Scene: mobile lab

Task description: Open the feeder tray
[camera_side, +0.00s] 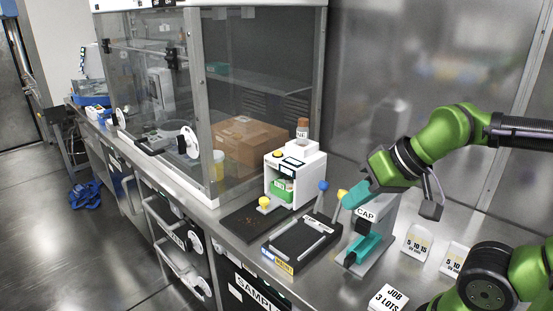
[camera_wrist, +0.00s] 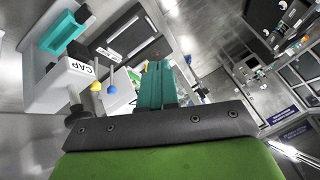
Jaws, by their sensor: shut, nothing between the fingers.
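A white box-shaped unit (camera_side: 298,180) stands on the steel bench with a green piece (camera_side: 282,190) inside its front opening. A yellow knob (camera_side: 264,202) stands in front of it. Which part is the feeder tray is not labelled legibly. A black tray-like fixture (camera_side: 290,262) with two light rails lies in front of the unit; it also shows in the wrist view (camera_wrist: 108,27). My gripper (camera_side: 350,199) has teal fingers, shut and empty, above the bench by the grey CAP stand (camera_side: 352,262). The wrist view shows the closed fingers (camera_wrist: 156,85).
The CAP stand, holding a teal piece (camera_side: 368,248), is close to my gripper. Blue (camera_side: 323,186) and yellow knobs rise behind the black fixture. White label cards (camera_side: 417,243) stand at right. A glazed enclosure (camera_side: 262,110) borders the bench on the left.

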